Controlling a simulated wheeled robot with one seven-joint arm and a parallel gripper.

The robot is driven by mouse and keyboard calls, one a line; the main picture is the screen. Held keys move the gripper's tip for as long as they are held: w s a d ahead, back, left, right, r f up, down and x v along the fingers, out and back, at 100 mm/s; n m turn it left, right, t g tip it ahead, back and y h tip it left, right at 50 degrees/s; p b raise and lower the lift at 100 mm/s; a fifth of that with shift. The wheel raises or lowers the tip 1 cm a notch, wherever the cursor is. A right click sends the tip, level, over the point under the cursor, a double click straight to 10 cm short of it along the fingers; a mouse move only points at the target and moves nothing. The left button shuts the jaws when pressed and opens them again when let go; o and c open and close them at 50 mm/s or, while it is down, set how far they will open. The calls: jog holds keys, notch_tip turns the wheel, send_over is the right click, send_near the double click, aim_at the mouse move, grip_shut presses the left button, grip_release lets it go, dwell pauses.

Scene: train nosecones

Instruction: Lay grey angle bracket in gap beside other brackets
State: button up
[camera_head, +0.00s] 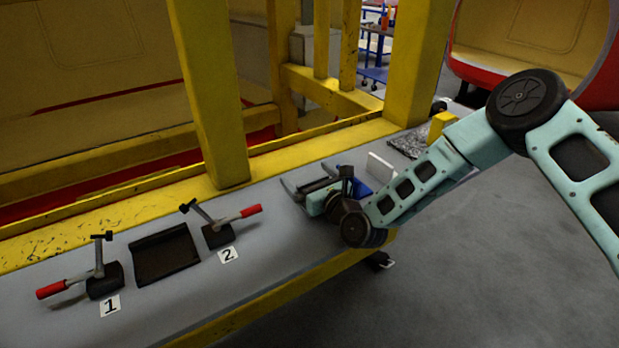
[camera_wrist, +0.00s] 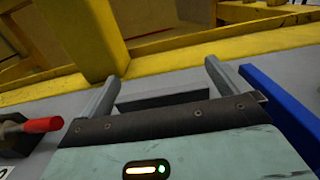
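My gripper (camera_head: 306,174) is low over the grey bench, right of the clamp labelled 2. Its two fingers stand wide apart in the wrist view (camera_wrist: 162,78). A dark grey bar-like piece (camera_wrist: 165,99), perhaps the grey angle bracket, shows between the fingers, partly hidden by the gripper body. Its ends lie close to both fingers; I cannot tell whether they touch. A blue piece (camera_head: 361,189) lies just right of the gripper and shows as a long edge in the wrist view (camera_wrist: 282,108). A pale upright plate (camera_head: 381,166) stands behind it. I see no clear gap between brackets.
A black shallow rectangular piece (camera_head: 165,254) lies between two red-handled clamps, labelled 1 (camera_head: 104,284) and 2 (camera_head: 217,234). A yellow post (camera_head: 210,95) rises behind the bench. A speckled dark plate (camera_head: 407,143) lies at the far right. The bench's front strip is bare.

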jog(key=shift+r, duration=0.15)
jog(key=shift+s+d, duration=0.1)
jog(key=b+v, duration=0.2)
jog(key=v, duration=0.8)
jog(key=shift+s+d, duration=0.2)
jog(key=shift+s, duration=0.05)
jog(key=shift+s+d, duration=0.35)
jog(key=shift+s, duration=0.1)
